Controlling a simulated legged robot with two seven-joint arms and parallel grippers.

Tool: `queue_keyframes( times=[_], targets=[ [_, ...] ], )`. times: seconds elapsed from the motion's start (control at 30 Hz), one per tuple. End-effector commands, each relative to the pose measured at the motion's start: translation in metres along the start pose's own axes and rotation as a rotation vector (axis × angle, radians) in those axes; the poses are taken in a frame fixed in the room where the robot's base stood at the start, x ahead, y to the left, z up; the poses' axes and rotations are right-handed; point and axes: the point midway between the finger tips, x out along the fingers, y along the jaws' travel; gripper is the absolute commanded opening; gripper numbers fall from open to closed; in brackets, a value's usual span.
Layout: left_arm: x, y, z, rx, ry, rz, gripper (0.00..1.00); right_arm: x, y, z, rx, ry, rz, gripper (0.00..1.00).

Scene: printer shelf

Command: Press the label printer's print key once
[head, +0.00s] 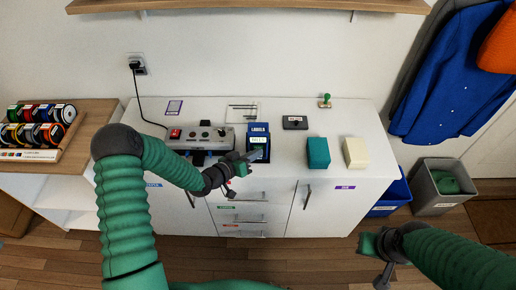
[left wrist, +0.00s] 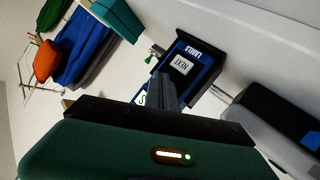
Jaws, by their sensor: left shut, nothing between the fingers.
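The print key cannot be made out. My right gripper (head: 382,272) is low at the right, away from the cabinet, its jaws unclear.
A grey switch box (head: 205,136) with a red switch stands left of the printer. A teal box (head: 318,152) and a cream box (head: 355,152) stand to its right. A black pad (head: 295,122) and green stamp (head: 325,101) lie behind them. A shelf (head: 250,7) hangs above.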

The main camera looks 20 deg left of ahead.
Motion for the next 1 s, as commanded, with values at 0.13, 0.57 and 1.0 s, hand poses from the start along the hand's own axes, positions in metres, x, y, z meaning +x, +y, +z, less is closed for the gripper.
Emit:
queue_keyframes(
  times=[0.13,0.57,1.0],
  targets=[
    [-0.003,0.003,0.001,0.0,0.001,0.001,0.0,-0.002,0.0,-0.001,0.0,0.0,0.0,0.0],
    [-0.011,0.008,0.008,0.001,0.001,0.0,0.0,-0.004,0.0,-0.001,0.0,0.0,0.0,0.0],
    [-0.035,0.026,0.025,-0.002,-0.001,0.001,0.0,-0.011,0.0,-0.003,0.0,0.0,0.0,0.0]
  ],
)
